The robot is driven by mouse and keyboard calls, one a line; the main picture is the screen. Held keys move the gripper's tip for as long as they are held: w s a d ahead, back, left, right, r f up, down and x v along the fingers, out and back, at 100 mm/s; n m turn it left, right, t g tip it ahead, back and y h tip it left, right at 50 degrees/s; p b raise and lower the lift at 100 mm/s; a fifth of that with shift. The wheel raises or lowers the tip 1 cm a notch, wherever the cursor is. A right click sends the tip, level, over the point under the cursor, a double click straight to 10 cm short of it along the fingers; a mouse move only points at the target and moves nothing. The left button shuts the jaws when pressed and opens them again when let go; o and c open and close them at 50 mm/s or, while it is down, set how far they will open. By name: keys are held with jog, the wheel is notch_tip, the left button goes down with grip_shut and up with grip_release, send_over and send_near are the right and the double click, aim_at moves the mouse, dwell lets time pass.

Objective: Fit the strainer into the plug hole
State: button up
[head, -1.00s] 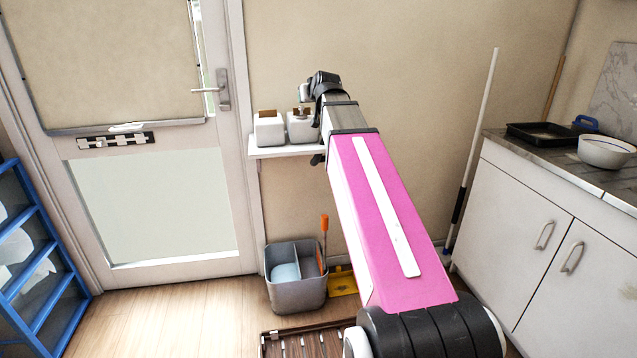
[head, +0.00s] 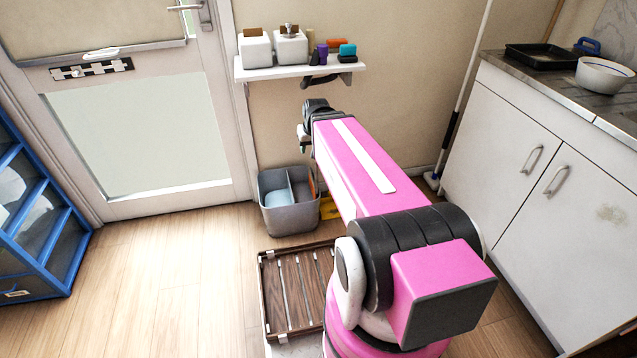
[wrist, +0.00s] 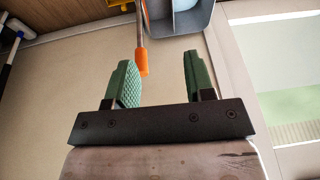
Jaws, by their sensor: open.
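I cannot pick out the strainer or the plug hole in either view. My gripper (wrist: 159,60) is open and empty in the wrist view, with its two green fingers apart. In the head view the end of my arm is below the wall shelf (head: 300,73) and above the grey divided caddy (head: 290,219). The fingers are barely visible there. On the shelf stand two white canisters (head: 256,50), and a small metallic piece (head: 289,29) sits on top of the right one; I cannot tell what it is.
An orange handle (wrist: 142,62) shows near the left finger in the wrist view. A slatted wooden rack (head: 295,292) lies on the floor. A worktop at the right holds a black tray (head: 540,57) and a white bowl (head: 604,75). Open floor lies at the left.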

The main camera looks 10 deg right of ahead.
jog(key=s+f+g, duration=0.3)
jog(key=s+f, duration=0.5)
jog(key=s, duration=0.1)
jog(key=shift+s+d+f+h, duration=0.25)
jog(key=shift+s+f+h, duration=0.05)
jog(key=shift+s+f, duration=0.1)
